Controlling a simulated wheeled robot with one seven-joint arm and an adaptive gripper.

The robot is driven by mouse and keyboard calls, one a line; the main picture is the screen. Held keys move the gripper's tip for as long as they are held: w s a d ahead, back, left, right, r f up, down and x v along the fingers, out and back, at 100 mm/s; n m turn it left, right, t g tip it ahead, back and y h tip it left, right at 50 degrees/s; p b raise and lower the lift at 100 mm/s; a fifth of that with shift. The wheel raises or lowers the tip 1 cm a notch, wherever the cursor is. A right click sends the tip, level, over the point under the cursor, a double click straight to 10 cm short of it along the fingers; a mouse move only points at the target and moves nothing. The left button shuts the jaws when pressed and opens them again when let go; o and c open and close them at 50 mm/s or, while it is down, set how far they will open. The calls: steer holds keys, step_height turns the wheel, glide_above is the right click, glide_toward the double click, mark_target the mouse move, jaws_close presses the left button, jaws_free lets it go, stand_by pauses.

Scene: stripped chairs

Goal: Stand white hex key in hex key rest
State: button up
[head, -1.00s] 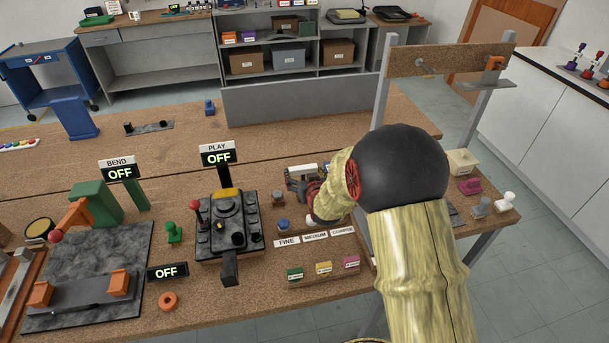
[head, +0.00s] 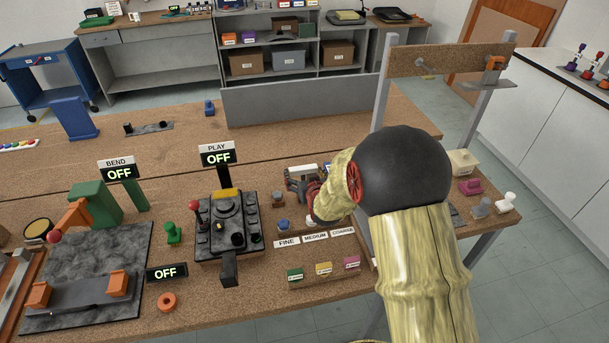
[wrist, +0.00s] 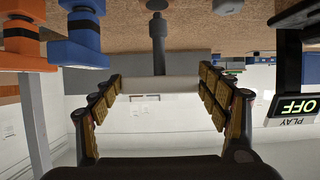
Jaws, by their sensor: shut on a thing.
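My gripper (wrist: 160,92) is shut on a white bar, which I take to be the white hex key (wrist: 160,84). In the wrist view, which looks upside down, the bar spans between both fingers and a grey shaft runs from it toward the table. In the head view the white hex key (head: 302,169) shows as a white bar at my gripper (head: 302,186), behind the small knobs. My arm covers much of that area. I cannot tell whether the shaft tip touches anything, and I cannot single out the hex key rest.
The black control box (head: 228,230) and PLAY sign (head: 217,154) stand left of my gripper. A blue knob (head: 284,225) and label plates (head: 315,237) are in front. A post frame with a wooden crossbar (head: 460,58) rises at right. Bare table (head: 270,128) lies behind.

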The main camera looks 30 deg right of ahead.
steer(key=shift+f, duration=0.2)
steer(key=shift+f+b, duration=0.35)
steer(key=shift+b, duration=0.2)
steer(key=shift+f+b, duration=1.25)
steer(key=shift+f, duration=0.1)
steer(key=o, duration=1.5)
steer(key=shift+c, duration=0.2)
